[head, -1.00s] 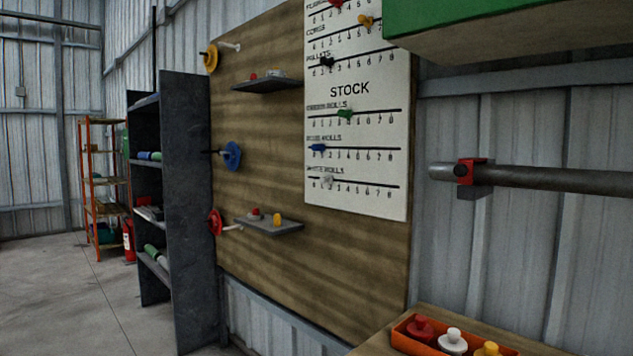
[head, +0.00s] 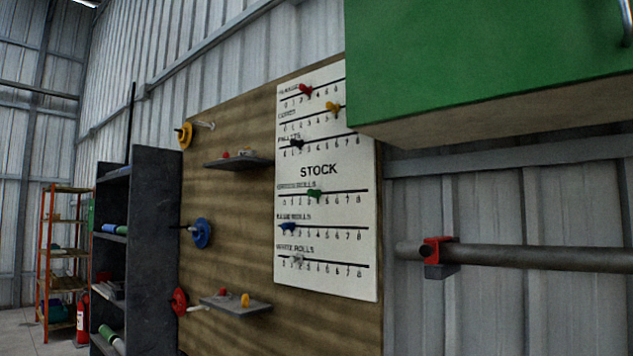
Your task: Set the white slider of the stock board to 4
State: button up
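The white stock board (head: 348,271) hangs on the right part of a wooden panel in the head view. Its white slider (head: 298,262) sits on the bottom line, labelled white rolls, toward the left end, at about 2; the digit behind it is partly hidden. That scale runs from 0 at the left to 8 at the right. The green slider (head: 314,194) and the blue slider (head: 289,227) sit on the lines above. My gripper is not in view.
A green cabinet (head: 480,50) juts out above and right of the board. A grey pipe with a red clamp (head: 437,250) is at the right. Small shelves (head: 238,163) and coloured wheels (head: 202,233) are on the panel. A dark shelf unit (head: 152,250) stands left.

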aim_at(299, 258)
jog(key=i+j, duration=0.3)
jog(key=i, duration=0.15)
jog(key=i+j, duration=0.25)
jog(key=i, duration=0.2)
jog(key=i+j, duration=0.3)
jog(key=i, duration=0.1)
